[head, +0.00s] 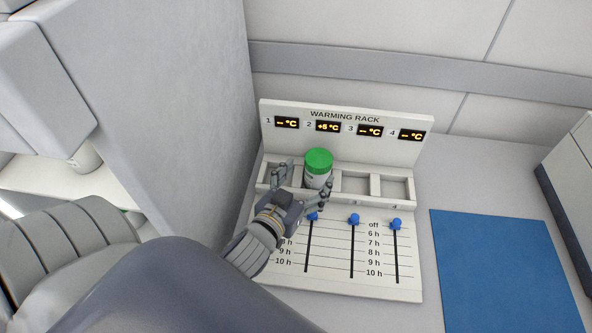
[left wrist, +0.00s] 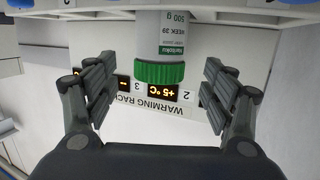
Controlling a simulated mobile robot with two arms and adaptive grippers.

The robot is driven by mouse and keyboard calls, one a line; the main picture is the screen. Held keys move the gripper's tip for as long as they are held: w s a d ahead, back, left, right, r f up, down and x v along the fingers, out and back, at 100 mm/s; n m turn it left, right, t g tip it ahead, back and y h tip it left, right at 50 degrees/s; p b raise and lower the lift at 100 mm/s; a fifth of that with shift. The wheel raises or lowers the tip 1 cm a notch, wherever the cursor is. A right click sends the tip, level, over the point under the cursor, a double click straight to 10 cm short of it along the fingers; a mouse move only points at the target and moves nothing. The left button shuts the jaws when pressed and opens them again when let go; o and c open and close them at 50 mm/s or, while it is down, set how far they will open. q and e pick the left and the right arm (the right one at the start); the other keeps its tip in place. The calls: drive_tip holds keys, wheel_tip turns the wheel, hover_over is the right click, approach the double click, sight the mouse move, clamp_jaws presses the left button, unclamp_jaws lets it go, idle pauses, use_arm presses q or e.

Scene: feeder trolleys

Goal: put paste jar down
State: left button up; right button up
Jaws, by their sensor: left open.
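The paste jar (head: 318,168) is white with a green lid and stands upright in slot 2 of the warming rack (head: 347,118). The display above slot 2 reads +5 °C; the other displays show dashes. My left gripper (head: 304,184) is open, with one finger on each side of the jar in the head view. In the left wrist view the jar (left wrist: 162,45) appears between the two spread fingers (left wrist: 160,95), with a gap on both sides. Its label shows "500 g" and "WEEK 39". My right gripper is not in view.
Slots 3 (head: 355,184) and 4 (head: 396,189) look empty. Sliders with blue knobs (head: 354,219) run down the rack's front panel. A blue mat (head: 505,270) lies to the right, clear. A large grey cabinet wall (head: 190,100) stands close on the left.

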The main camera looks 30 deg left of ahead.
use_arm(q)
drive_tip(key=shift+b+v, duration=0.3)
drive_tip(key=shift+v, duration=2.45)
